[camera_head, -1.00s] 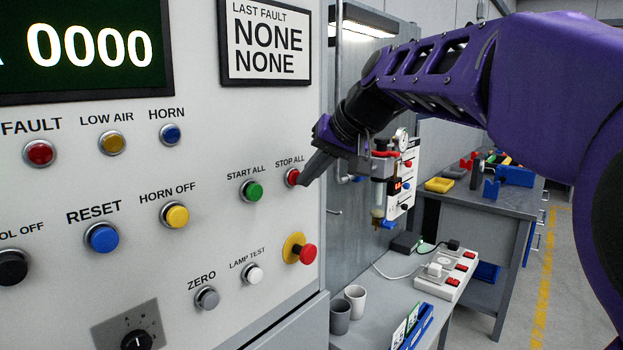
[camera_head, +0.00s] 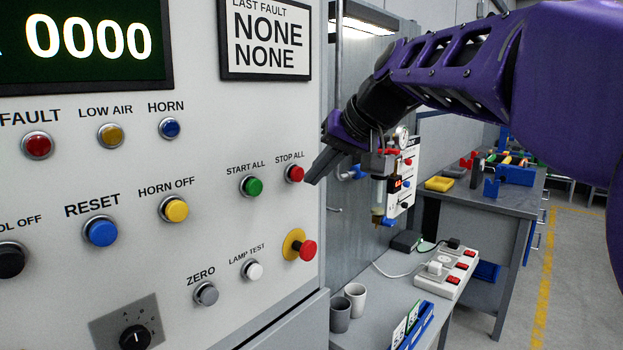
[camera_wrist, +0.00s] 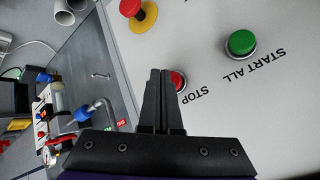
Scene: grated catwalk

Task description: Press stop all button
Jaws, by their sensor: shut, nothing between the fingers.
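The red STOP ALL button (camera_head: 295,173) sits at the right side of the white control panel, under its label, right of the green START ALL button (camera_head: 251,186). My gripper (camera_head: 311,181) is shut and empty, with its tips just right of the red button. A small gap shows between them in the head view. In the wrist view the red STOP ALL button (camera_wrist: 178,81) is partly hidden by the shut fingers (camera_wrist: 160,75). The green button (camera_wrist: 241,43) is clear of them.
A red mushroom button on a yellow base (camera_head: 306,250) is below on the panel. Other buttons, such as yellow HORN OFF (camera_head: 174,209), are to the left. Right of the panel is a bench with cups (camera_head: 355,296) and a power strip (camera_head: 446,276).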

